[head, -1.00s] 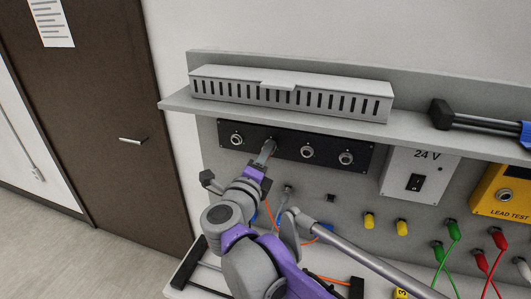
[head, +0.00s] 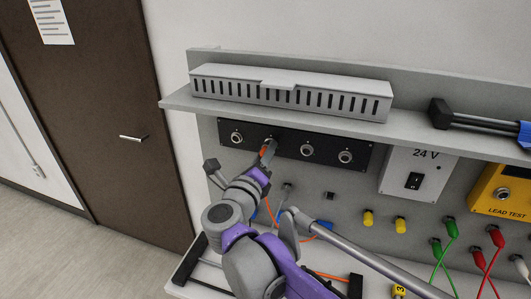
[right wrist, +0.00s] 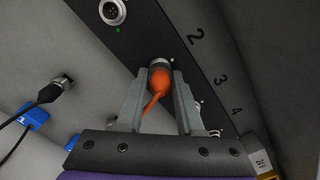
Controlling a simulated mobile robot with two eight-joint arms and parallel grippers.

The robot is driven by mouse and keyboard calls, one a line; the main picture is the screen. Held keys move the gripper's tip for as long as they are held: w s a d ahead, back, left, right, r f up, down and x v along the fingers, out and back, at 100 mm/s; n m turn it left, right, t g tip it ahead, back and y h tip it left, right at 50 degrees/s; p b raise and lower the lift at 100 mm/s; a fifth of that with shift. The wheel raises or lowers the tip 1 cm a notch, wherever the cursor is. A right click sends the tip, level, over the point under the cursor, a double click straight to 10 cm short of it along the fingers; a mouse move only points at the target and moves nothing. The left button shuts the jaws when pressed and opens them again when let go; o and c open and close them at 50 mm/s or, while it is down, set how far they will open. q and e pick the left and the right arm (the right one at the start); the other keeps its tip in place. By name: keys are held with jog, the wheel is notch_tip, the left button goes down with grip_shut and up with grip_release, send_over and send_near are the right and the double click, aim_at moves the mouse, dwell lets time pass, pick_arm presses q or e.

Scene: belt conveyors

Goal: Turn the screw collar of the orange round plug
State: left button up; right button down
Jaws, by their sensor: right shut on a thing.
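The orange round plug (right wrist: 160,80) sits at the second socket of the black panel in the right wrist view, its grey collar (right wrist: 159,64) against the panel and its orange cable running back between the fingers. My right gripper (right wrist: 160,76) is shut on the plug, one finger on each side. In the head view my right gripper (head: 267,153) reaches up to the black panel (head: 290,148), and a little of the plug's orange shows by the fingertips. The fingers hide part of the collar. My left gripper is in neither view.
An empty socket (head: 237,138) is left of the gripper and two more (head: 306,151) are right of it. A shelf with a slotted grey cover (head: 290,95) overhangs the panel. A 24 V switch box (head: 418,172) and plugged leads are to the right.

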jog(key=c, duration=0.5)
grip_release()
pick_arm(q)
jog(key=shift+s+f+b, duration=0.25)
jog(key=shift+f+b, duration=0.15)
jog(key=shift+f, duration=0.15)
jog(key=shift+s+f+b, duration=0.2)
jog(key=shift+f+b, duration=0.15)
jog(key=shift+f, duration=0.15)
pick_arm(e)
jog(key=shift+v, duration=5.4)
jog(key=shift+r, duration=0.1)
